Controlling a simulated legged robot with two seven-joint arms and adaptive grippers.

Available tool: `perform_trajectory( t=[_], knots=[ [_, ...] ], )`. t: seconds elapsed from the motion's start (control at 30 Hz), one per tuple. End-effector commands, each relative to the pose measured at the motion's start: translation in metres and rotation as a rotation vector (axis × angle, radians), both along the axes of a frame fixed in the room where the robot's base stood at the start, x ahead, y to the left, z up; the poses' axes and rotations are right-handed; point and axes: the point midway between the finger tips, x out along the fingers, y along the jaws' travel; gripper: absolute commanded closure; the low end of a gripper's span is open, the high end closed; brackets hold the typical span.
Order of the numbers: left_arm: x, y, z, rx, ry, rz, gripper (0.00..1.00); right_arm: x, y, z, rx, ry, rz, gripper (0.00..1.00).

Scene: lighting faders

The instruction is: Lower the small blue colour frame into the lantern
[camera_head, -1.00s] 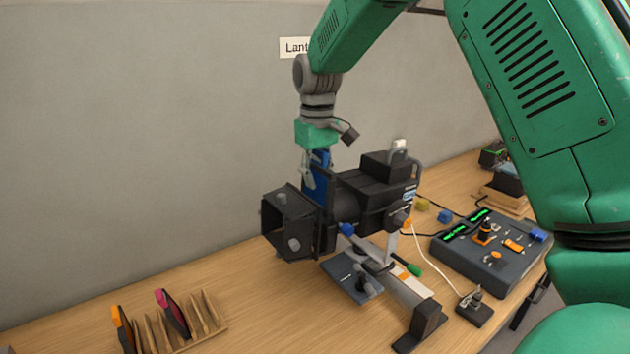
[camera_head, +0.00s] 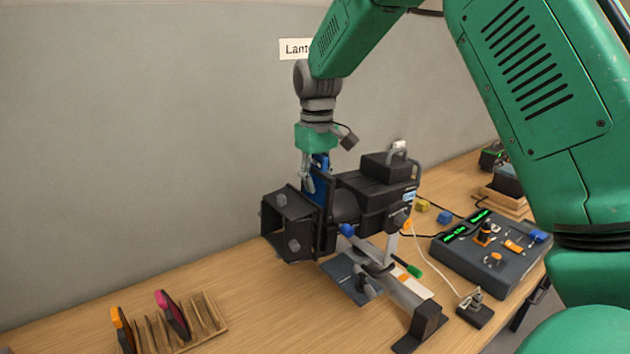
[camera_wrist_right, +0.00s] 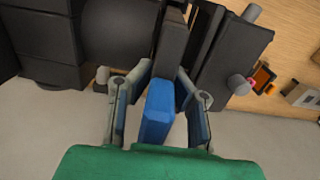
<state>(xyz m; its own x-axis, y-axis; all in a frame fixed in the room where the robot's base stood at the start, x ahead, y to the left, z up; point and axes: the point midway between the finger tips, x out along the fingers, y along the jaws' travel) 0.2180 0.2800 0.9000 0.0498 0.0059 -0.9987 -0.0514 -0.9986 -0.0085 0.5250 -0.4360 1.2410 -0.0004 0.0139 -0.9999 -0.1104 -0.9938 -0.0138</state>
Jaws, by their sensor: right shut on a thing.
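The black lantern (camera_head: 372,199) stands on a rail stand on the bench, with its square black hood at the left. My right gripper (camera_head: 309,178) comes down from above, at the slot behind the hood. It is shut on the blue tab of the small blue colour frame (camera_head: 321,163). In the wrist view the blue tab (camera_wrist_right: 157,112) sits between the two fingers, with the dark lantern body just beyond. The frame's lower part is at or in the slot; how deep it sits is hidden. My left gripper is not in view.
A wooden rack (camera_head: 207,318) with an orange-tabbed and a pink-tabbed frame stands at the lower left. A fader desk (camera_head: 490,252) and a small switch box (camera_head: 475,308) lie right of the lantern. The bench between rack and lantern is clear.

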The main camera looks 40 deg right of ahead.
Motion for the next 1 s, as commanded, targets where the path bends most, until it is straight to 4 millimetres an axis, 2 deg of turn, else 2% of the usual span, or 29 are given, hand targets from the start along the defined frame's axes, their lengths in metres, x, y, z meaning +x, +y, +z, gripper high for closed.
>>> perform_trajectory(
  t=[0.3, 1.0],
  knots=[
    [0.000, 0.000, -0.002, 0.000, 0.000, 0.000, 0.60, -0.001, 0.001, -0.013, 0.000, 0.002, 0.000, 1.00],
    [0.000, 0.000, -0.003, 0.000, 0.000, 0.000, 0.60, -0.001, 0.002, -0.020, 0.001, 0.002, 0.000, 1.00]
  ],
)
